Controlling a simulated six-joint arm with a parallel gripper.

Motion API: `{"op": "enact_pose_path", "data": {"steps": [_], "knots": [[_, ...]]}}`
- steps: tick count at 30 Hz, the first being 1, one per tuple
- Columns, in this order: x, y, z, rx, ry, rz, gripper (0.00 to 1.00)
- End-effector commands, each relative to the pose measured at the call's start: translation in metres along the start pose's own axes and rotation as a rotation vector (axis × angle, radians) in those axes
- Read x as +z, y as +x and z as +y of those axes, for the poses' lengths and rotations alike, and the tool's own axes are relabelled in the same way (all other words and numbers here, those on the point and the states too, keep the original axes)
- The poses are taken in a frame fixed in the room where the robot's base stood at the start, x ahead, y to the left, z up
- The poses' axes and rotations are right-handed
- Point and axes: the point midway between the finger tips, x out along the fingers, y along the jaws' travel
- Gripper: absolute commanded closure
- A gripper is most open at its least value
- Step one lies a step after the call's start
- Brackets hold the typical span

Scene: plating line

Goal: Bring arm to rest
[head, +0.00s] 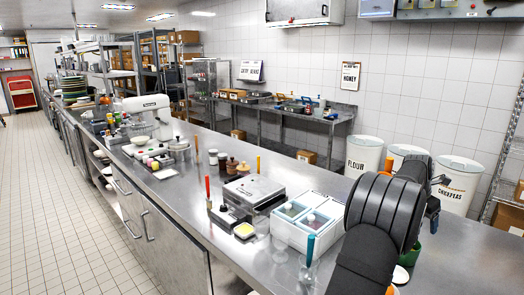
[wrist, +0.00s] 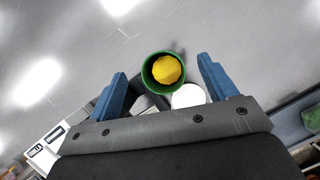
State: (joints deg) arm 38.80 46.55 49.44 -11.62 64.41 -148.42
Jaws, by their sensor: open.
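My gripper (wrist: 162,66) is open in the wrist view, its two blue fingers spread apart. A round green cup (wrist: 147,75) with something yellow (wrist: 168,69) in it shows between and beyond the fingertips. A white round piece (wrist: 188,96) lies beside the cup, partly hidden by the gripper body. I cannot tell how far the fingers are from the cup. In the head view my dark arm fills the right side of the counter (head: 455,265) and hides most of the gripper; a bit of green (head: 432,224) shows by it.
Left of my arm stand a white container with compartments (head: 300,237), a grey machine (head: 254,190) and a small black tray with a yellow square (head: 244,230). Jars (head: 231,166) and a white mixer (head: 150,112) stand farther along. White bins (head: 364,156) stand beyond the counter.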

Motion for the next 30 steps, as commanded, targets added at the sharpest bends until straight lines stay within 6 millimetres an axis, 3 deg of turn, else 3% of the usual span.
{"op": "enact_pose_path", "data": {"steps": [4, 5, 30], "knots": [[-0.006, 0.013, 0.0, -0.002, -0.001, 0.003, 0.22], [-0.005, 0.007, 0.0, 0.001, 0.0, -0.001, 0.22], [-0.005, -0.161, 0.001, 0.001, 0.0, -0.002, 0.22]]}}
